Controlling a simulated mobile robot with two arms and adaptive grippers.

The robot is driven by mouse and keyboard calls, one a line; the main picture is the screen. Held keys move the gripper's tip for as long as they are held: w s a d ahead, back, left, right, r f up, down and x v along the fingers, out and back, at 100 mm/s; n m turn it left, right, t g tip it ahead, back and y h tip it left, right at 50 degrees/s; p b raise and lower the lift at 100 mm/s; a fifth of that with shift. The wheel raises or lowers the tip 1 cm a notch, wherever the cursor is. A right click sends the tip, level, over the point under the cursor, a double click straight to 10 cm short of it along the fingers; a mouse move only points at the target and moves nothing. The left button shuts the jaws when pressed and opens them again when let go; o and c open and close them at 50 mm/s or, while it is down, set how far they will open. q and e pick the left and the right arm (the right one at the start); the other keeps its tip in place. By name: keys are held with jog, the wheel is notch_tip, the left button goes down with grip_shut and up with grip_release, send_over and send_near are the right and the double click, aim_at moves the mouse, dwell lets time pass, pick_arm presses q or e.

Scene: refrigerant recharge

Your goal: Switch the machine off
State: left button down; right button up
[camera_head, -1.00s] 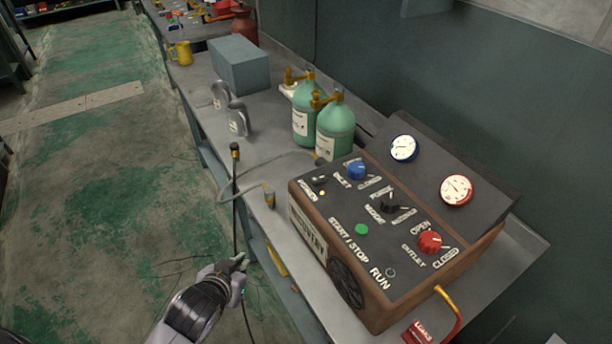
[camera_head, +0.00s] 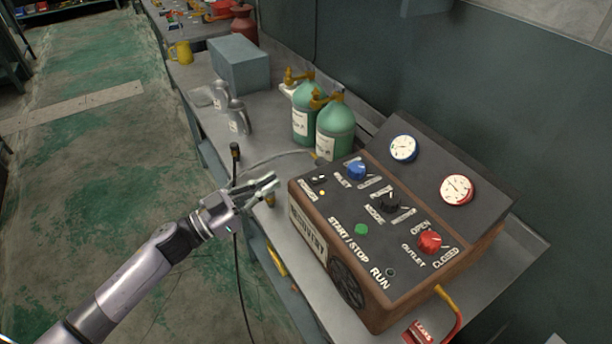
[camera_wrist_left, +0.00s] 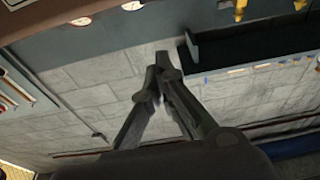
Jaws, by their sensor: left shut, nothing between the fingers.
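The machine (camera_head: 320,262) is a brown box with a dark sloped control panel, standing on the workbench. Its power switch (camera_head: 318,179) is at the panel's upper left corner, with a small lit amber lamp just below it. The panel also has a blue inlet knob (camera_head: 356,170), a black mode knob (camera_head: 389,203), a red outlet knob (camera_head: 429,241) and a green start/stop button (camera_head: 361,229). My left gripper (camera_head: 274,184) is shut and empty, just left of the power switch and apart from it. The left wrist view shows its closed fingers (camera_wrist_left: 166,66). My right gripper is not seen.
Two green gas cylinders (camera_head: 335,131) stand behind the machine. Grey bottles (camera_head: 238,117) and a grey-blue box (camera_head: 240,64) sit farther along the bench. Two gauges (camera_head: 404,148) rise behind the panel.

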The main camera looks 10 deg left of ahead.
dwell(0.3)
pick_arm(q)
jog(key=shift+d+r, duration=0.1)
notch_tip(320, 180, up, 2)
jog(key=p, duration=0.3)
send_over(306, 188)
jog(key=shift+s+a, duration=0.1)
jog(key=shift+a, duration=0.1)
jog(key=shift+w+d, duration=0.5)
jog(key=shift+d, duration=0.05)
jog(key=f, duration=0.3)
jog(key=shift+s+a, duration=0.25)
jog(key=shift+s+a+f, duration=0.1)
jog(key=shift+f, duration=0.5)
